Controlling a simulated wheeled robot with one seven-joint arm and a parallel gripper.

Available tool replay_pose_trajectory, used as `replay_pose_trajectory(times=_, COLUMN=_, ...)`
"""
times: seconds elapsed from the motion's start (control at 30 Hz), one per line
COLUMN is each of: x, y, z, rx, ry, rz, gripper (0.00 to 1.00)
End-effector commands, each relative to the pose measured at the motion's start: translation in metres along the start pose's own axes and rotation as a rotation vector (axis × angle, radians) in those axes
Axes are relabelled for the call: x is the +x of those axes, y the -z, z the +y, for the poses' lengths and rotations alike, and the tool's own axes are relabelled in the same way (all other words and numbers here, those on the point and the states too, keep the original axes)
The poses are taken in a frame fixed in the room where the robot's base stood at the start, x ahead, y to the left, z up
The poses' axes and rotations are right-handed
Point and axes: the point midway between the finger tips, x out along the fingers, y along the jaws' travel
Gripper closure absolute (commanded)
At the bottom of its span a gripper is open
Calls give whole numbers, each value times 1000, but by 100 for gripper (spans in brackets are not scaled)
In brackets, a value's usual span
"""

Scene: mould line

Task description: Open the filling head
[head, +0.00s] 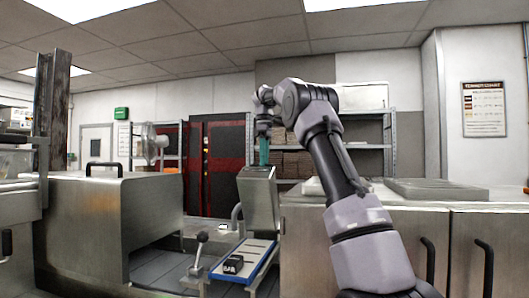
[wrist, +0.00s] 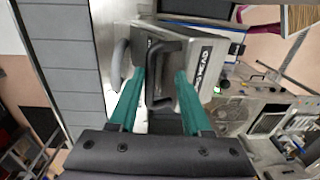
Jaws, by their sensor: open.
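The filling head (head: 260,197) is a steel box on the line in the middle of the head view, beside the right counter. In the wrist view the filling head (wrist: 215,48) shows a label ending in "HEAD" and a black bar handle (wrist: 152,72). My gripper (head: 264,158) is just above the box in the head view. In the wrist view my gripper (wrist: 160,82) has its two green fingers apart, one on each side of the handle. I cannot tell whether either finger touches it. The handle is hidden in the head view.
A blue-edged tray (head: 262,258) with a black block (head: 233,264) lies in front of the filling head. A lever (head: 198,250) stands left of it. A steel hood (head: 90,215) is at the left. A flat pan (head: 437,190) lies on the right counter.

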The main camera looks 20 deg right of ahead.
Motion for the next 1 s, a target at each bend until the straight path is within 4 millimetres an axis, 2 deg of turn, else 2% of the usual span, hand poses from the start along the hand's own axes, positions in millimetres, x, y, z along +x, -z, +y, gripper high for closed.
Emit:
replay_pose_trajectory(times=0.23, x=-38, y=1, z=1, rx=2, ry=-5, rz=4, gripper=53)
replay_pose_trajectory(times=0.4, x=-49, y=-2, z=0, rx=-2, ry=3, rz=-9, gripper=53)
replay_pose_trajectory(times=0.6, x=-58, y=-1, z=0, rx=0, ry=1, rz=-2, gripper=53)
replay_pose_trajectory(times=1.0, x=-60, y=0, z=0, rx=1, ry=-1, rz=2, gripper=53)
